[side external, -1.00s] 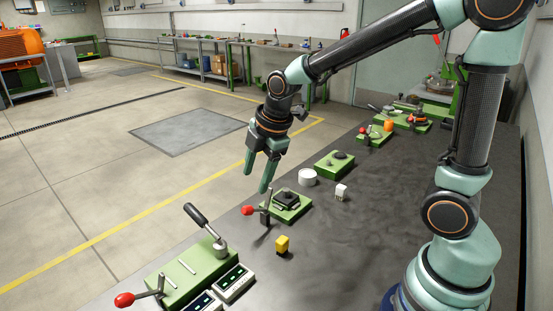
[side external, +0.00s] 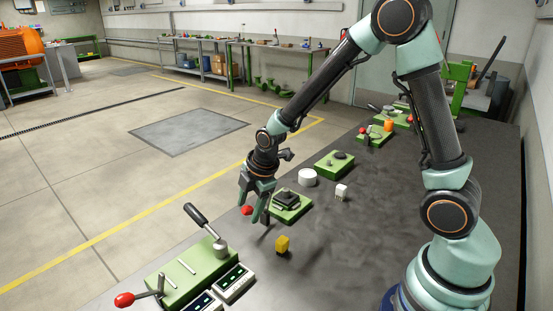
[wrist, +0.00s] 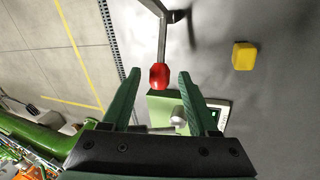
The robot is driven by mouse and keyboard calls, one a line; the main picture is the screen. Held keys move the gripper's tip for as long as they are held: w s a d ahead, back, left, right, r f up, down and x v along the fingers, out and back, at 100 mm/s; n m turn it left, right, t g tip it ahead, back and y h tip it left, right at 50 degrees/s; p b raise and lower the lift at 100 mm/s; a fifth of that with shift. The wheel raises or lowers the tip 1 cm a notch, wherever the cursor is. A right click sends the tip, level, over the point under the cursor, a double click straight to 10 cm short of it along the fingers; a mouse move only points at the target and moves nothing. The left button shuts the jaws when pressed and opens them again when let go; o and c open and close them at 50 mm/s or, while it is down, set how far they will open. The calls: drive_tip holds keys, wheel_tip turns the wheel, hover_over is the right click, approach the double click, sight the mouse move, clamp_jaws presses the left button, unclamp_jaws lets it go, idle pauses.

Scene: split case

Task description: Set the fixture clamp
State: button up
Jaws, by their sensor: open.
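The fixture clamp appears to be the green block (side external: 292,208) with a dark square part on top, near the table's left edge. A metal lever with a red knob (side external: 246,210) stands at its left side. My gripper (side external: 255,207) is open and points down at the knob. In the wrist view, the red knob (wrist: 159,76) lies between the fingertips of my gripper (wrist: 158,78), with a gap on each side. The lever rod (wrist: 162,38) runs up from it. Whether the fingertips reach the knob's depth is unclear.
A yellow block (side external: 282,244) stands just in front of the clamp. A green fixture (side external: 183,277) with a black-handled lever and displays is at the front left. A white cylinder (side external: 307,177) and a small white block (side external: 341,191) stand behind. The middle of the dark table is clear.

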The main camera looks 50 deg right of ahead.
clamp_jaws()
idle(1.4)
